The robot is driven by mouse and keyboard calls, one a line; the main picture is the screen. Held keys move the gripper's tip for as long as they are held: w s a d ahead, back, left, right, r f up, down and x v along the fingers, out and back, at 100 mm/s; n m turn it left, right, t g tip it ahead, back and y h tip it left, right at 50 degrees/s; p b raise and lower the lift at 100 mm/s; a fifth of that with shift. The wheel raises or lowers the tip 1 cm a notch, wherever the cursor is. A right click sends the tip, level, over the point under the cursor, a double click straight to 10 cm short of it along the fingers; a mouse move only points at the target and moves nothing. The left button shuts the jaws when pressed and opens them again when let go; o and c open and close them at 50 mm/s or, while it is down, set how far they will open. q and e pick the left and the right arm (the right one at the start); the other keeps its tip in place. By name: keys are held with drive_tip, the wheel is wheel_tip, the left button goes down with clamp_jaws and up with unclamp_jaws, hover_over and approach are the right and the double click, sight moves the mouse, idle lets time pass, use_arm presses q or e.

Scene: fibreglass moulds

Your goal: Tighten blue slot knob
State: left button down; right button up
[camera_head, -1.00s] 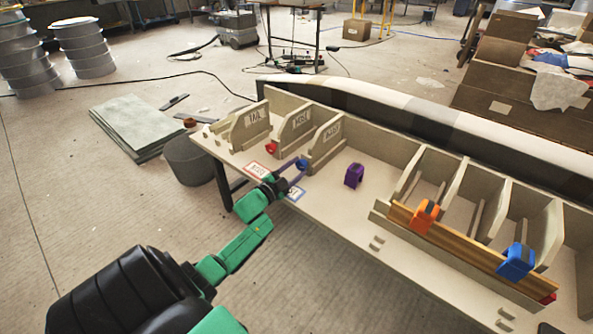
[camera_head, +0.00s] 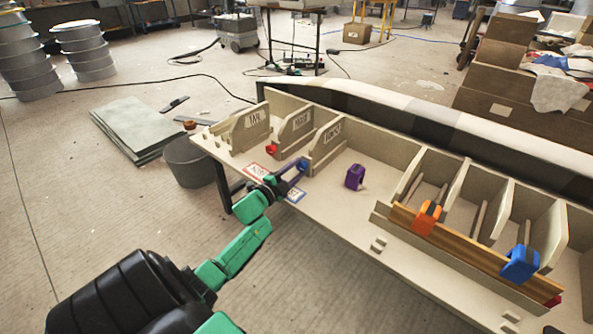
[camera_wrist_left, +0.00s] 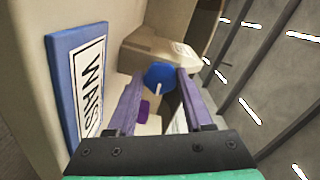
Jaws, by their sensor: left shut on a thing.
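The blue knob (camera_wrist_left: 158,75) is round and shows in the left wrist view between the tips of two purple fingers, at a pale block. My left gripper (camera_wrist_left: 156,80) is shut on the blue knob. In the head view my left gripper (camera_head: 302,166) reaches over the table's front-left part, by the slotted dividers, and its fingers hide most of the knob. A blue-edged card (camera_head: 295,195) lies just below the gripper; it looms large at the left of the wrist view. My right gripper is not in view.
A red-edged card (camera_head: 257,172) and a red knob (camera_head: 272,149) are left of the gripper. A purple clamp (camera_head: 355,177) stands to the right. Orange (camera_head: 427,216) and blue (camera_head: 520,262) clamps sit on a wooden strip. A grey bin (camera_head: 188,163) stands by the table's left end.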

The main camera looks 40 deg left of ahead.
use_arm(q)
drive_tip(key=shift+c, duration=1.5)
unclamp_jaws()
drive_tip(key=shift+f, duration=0.15)
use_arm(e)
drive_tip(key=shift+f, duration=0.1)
use_arm(q)
drive_tip(key=shift+s, duration=0.15)
drive_tip(key=shift+s, duration=0.3)
drive_tip(key=s+p, duration=0.3)
drive_tip(key=s, duration=1)
drive_tip(key=shift+s+d+p, duration=0.2)
drive_tip(key=shift+s+p, duration=0.1)
drive_tip(key=shift+s, duration=0.1)
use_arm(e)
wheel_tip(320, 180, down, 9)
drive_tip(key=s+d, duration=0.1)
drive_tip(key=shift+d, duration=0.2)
